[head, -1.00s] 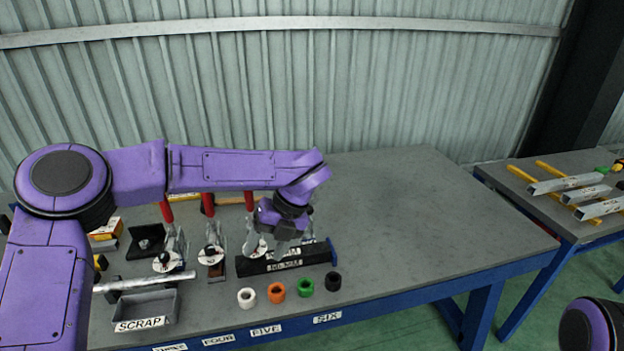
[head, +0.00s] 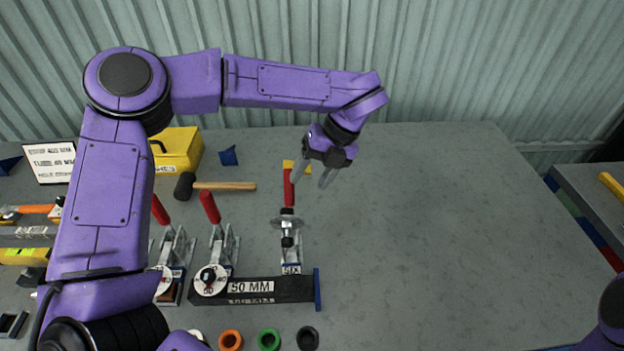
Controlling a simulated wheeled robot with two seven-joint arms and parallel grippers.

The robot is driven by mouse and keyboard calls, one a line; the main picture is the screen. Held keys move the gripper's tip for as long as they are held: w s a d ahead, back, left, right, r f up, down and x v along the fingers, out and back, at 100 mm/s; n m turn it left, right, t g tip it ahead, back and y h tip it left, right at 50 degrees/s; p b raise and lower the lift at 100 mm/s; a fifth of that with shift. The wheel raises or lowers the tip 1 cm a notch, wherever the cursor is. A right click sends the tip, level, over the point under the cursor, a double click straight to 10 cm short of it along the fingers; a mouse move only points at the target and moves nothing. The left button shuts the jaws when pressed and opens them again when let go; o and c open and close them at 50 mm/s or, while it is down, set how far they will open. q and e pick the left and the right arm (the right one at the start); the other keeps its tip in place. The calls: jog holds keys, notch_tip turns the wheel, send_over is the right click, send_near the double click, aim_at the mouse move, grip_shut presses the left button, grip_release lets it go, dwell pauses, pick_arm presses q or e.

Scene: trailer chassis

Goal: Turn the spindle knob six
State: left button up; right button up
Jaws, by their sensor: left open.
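The clamp marked SIX (head: 291,268) stands on the grey bench in the middle of the head view. Its spindle carries a pale disc (head: 287,225) with dark parts above and below it, and its red handle (head: 289,188) points to the back. My left gripper (head: 314,180) is open and empty, fingers pointing down. In the picture it is just right of the red handle's top, behind and above the disc, apart from it. My right gripper is out of view.
Two more red-handled clamps (head: 211,240) stand to the left. A black 50 MM bar (head: 250,289) with a blue end plate (head: 317,290) lies in front. Coloured rings (head: 269,340) line the front. A mallet (head: 225,186) and yellow case (head: 177,150) lie behind. The bench's right side is clear.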

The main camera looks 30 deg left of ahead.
aim_at(290, 209)
pick_arm(q)
jog(key=s+a+f+p, duration=0.1)
jog(key=f, duration=0.1)
jog(key=s+a+f, duration=0.1)
jog(key=s+f, duration=0.1)
jog(key=s+a+f+p, duration=0.1)
jog(key=s+f, duration=0.1)
jog(key=shift+s+p, duration=0.1)
jog(key=shift+p, duration=0.25)
jog(key=shift+s+a+f, duration=0.15)
jog(key=shift+a+f, duration=0.05)
jog(key=shift+f, duration=0.25)
jog(key=shift+w+a+f, duration=0.1)
jog(key=shift+w+f, duration=0.75)
jog(key=shift+f, duration=0.2)
jog(key=shift+w+f, duration=0.15)
jog(key=shift+w, duration=0.15)
jog(key=shift+s+a, duration=0.1)
jog(key=shift+s, duration=0.25)
jog(key=c, duration=0.3)
jog(key=shift+s+r, duration=0.2)
jog(key=shift+r, duration=0.1)
jog(key=c, duration=0.5)
jog(key=shift+w, duration=0.1)
jog(key=shift+c, duration=1.2)
jog(key=shift+f, duration=0.1)
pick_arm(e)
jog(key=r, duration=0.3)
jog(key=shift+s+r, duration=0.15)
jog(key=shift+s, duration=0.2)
